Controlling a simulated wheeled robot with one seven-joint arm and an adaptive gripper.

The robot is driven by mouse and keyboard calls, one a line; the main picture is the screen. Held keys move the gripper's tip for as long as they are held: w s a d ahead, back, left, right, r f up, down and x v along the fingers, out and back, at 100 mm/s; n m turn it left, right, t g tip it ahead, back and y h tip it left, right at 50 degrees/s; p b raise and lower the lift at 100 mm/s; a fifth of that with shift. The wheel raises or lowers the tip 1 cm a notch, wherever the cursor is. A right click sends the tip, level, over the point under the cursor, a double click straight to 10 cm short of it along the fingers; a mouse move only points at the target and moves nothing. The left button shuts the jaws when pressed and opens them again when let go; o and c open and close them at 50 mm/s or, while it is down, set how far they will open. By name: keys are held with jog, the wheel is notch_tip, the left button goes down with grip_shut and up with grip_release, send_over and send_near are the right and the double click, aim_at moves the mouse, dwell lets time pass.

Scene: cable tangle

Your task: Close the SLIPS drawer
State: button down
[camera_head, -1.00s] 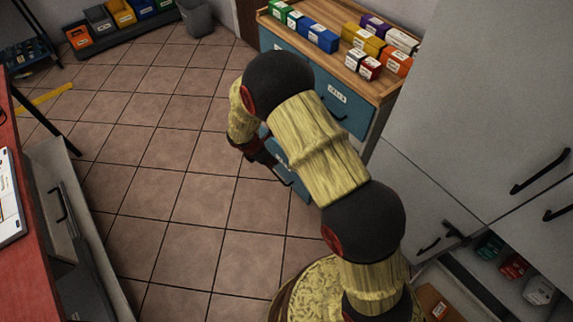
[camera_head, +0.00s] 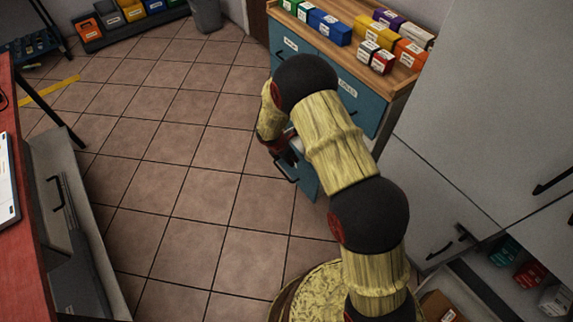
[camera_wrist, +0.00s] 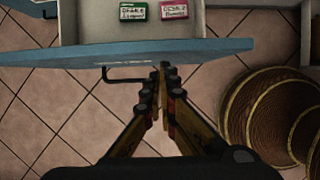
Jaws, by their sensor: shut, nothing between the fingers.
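An open blue-fronted drawer (camera_wrist: 190,52) with a black bar handle (camera_wrist: 125,76) stands pulled out in the wrist view. A green box (camera_wrist: 133,11) and a pink box (camera_wrist: 173,10) lie inside it. I cannot read a label on its front. In the head view, the drawer's blue front (camera_head: 307,181) shows low on the blue cabinet, partly hidden by my arm. My gripper (camera_wrist: 163,70) is shut and empty, its tips at the drawer front beside the handle's right end. I cannot tell whether they touch. It also shows in the head view (camera_head: 290,157).
The blue cabinet (camera_head: 371,100) has a wooden top (camera_head: 330,52) with several coloured boxes. Grey cabinets (camera_head: 480,120) stand at right. A red-topped bench (camera_head: 25,200) is at left. The tiled floor (camera_head: 190,180) between is clear.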

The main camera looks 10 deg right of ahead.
jog(key=shift+w+d, duration=0.1)
jog(key=shift+d, duration=0.2)
jog(key=w+d+p, duration=0.4)
jog(key=w+d, duration=0.1)
jog(key=d, duration=0.7)
jog(key=w+d+p, duration=0.4)
jog(key=w+d, duration=0.1)
jog(key=d, duration=0.7)
jog(key=shift+p, duration=0.3)
